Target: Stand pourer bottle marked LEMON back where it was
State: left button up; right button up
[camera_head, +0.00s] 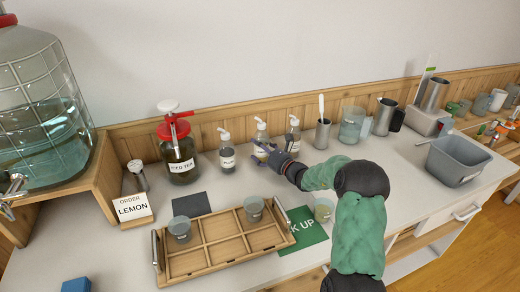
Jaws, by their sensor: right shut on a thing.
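Three clear pourer bottles with white pump tops stand in a row by the back wall: a left one (227,156), a middle one (261,134) and a right one (293,139). Their small labels are too small to read for certain. My right gripper (266,153) reaches in from the right and is shut on the middle bottle, taken to be the LEMON one. That bottle looks upright; its lower part is partly hidden by the gripper, and I cannot tell if its base touches the counter. My left gripper is not in view.
An iced tea jar (178,150) with a red lid stands left of the bottles. A divided wooden tray (222,262) holds two cups, near a green mat (306,222) and a cup (323,210). An order card reading LEMON (132,208) stands left. A spoon cup (322,135) stands right.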

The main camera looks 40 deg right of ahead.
jog(key=shift+f, duration=0.6)
dwell(1.1)
jog(key=o, duration=1.6)
jog(key=shift+o, duration=0.2)
jog(key=shift+f, duration=0.1)
jog(key=shift+s, duration=0.1)
